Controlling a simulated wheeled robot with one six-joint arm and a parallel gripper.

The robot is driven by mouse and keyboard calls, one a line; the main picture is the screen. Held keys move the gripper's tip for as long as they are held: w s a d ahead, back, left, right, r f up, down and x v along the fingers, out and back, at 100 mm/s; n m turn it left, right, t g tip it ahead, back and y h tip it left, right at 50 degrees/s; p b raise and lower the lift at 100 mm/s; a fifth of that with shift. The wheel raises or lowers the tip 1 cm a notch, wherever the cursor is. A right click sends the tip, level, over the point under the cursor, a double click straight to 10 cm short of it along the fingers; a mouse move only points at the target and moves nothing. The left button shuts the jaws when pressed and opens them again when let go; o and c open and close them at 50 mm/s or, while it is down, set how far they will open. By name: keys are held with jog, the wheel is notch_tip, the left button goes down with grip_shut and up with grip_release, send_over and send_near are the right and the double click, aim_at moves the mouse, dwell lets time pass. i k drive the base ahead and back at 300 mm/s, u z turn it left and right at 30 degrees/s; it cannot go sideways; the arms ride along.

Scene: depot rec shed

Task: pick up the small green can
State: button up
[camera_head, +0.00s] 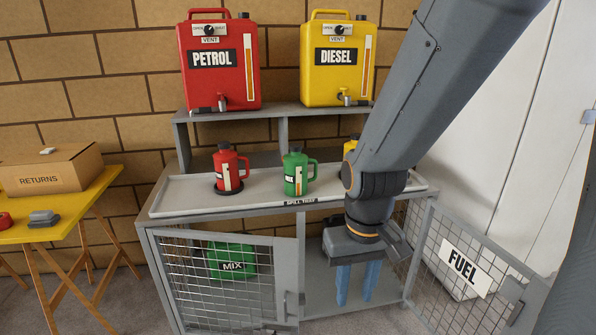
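The small green can (296,174), with a handle on its right and a dark cap, stands upright on the grey spill tray (180,202) on top of the cabinet. My gripper (357,285) points down to the right of the can and lower, in front of the cabinet's open right side. Its two blue fingers are apart with nothing visible between them. A larger green container marked MIX (233,262) is inside the cabinet, behind the left mesh door (223,285).
A red can (228,168) stands left of the green can; a yellow can (349,148) is mostly hidden behind my arm. Petrol (219,65) and diesel (337,60) containers stand on the shelf (280,109) above. The right mesh door (470,270), marked FUEL, swings outward.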

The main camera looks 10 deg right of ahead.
aim_at(296, 164)
jog(key=z, duration=0.5)
jog(key=k, duration=0.65)
jog(key=z, duration=0.9)
jog(key=k, duration=0.6)
jog(key=z, duration=0.3)
jog(key=i, duration=1.45)
jog(key=u, duration=1.1)
jog(key=i, duration=0.9)
jog(key=u, duration=1.7)
jog(key=i, duration=0.9)
jog(key=u, duration=0.15)
